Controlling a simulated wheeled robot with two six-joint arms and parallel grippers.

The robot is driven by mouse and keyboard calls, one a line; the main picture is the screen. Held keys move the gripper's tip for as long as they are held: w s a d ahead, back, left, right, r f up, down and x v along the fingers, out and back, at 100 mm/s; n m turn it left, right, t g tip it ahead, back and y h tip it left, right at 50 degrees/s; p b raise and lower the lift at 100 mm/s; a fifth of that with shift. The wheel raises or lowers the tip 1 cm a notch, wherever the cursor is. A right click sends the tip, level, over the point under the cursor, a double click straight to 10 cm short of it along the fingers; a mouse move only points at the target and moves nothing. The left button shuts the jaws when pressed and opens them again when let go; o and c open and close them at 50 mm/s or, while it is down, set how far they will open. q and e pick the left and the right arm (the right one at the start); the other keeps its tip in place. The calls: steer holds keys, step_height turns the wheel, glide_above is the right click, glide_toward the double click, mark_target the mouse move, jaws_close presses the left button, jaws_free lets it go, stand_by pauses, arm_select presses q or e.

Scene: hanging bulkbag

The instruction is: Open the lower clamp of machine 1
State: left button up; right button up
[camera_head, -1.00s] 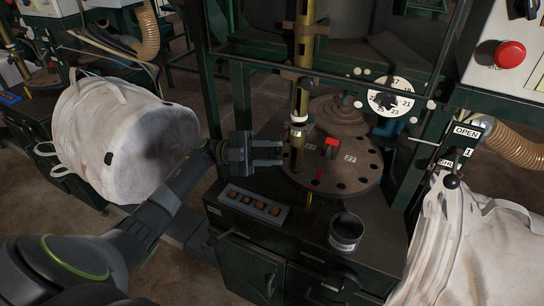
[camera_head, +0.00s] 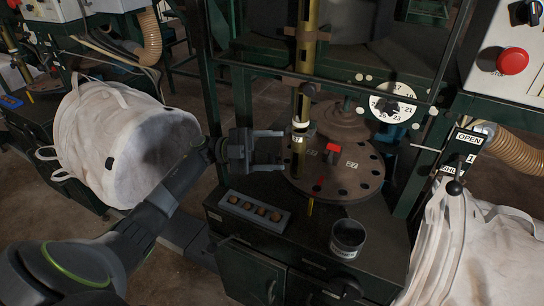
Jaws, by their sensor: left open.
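My left gripper (camera_head: 283,151) is open and empty, its two fingers pointing right. In the picture it is just left of a vertical brass rod (camera_head: 299,150) with a pale collar, above the green machine's top; whether it touches the rod I cannot tell. A lever with a black knob (camera_head: 455,187) stands at the right beside a label plate (camera_head: 466,139) reading OPEN and 1, with lower lettering partly hidden. The gripper is well to the left of this lever. I cannot tell which part is the lower clamp. My right gripper is not in view.
A round holed disc (camera_head: 345,178) with a red block (camera_head: 333,148) lies on the machine top. A small tray (camera_head: 255,211) and a dark cup (camera_head: 347,236) stand in front. White bulk bags are at left (camera_head: 120,145) and right (camera_head: 500,250). A red button (camera_head: 512,61) is upper right.

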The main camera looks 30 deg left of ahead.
mark_target(272, 154)
arm_select(q)
step_height(272, 154, up, 7)
steer(key=shift+d+r, duration=0.15)
steer(key=shift+r, duration=0.25)
steer(key=shift+r+b, duration=0.1)
steer(key=shift+b, duration=0.2)
steer(key=shift+c, duration=0.3)
